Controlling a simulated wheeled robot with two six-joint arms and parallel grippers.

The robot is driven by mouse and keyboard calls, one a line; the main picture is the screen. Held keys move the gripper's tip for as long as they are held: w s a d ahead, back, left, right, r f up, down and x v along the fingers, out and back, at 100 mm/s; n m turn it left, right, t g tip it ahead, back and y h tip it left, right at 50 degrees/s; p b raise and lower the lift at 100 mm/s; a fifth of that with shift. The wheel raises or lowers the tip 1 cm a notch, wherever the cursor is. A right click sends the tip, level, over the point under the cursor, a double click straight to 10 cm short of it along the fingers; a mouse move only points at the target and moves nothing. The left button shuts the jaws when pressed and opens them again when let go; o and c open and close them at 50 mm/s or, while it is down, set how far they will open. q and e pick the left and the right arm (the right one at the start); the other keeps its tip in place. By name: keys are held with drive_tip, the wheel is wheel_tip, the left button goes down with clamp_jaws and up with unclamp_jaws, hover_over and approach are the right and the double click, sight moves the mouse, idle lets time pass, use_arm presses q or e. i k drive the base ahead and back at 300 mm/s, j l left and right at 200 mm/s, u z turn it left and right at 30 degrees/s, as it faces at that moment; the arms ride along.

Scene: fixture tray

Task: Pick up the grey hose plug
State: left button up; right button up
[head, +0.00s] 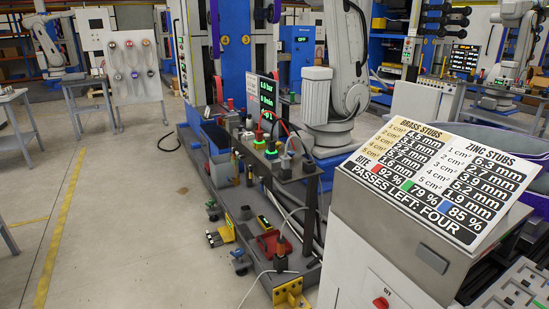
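Neither of my grippers is in the head view. I cannot single out the grey hose plug with certainty. A small grey fitting (286,162) with a hose looping up from it stands on the dark raised shelf (295,173) near the middle.
A metal console with a sign (435,185) fills the right foreground, beside a grey slotted tray (518,288). A yellow bracket (289,294) sits at the long bench's near end. A white robot arm (345,85) stands behind. The floor (130,220) at left is clear.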

sight(285, 160)
drive_tip(key=i+j, duration=0.2)
drive_tip(key=i, duration=0.4)
drive_tip(key=i+j+u, duration=0.1)
drive_tip(key=i, duration=0.45)
drive_tip(key=i+j, duration=0.25)
drive_tip(key=i, duration=0.35)
drive_tip(key=j+u, duration=0.05)
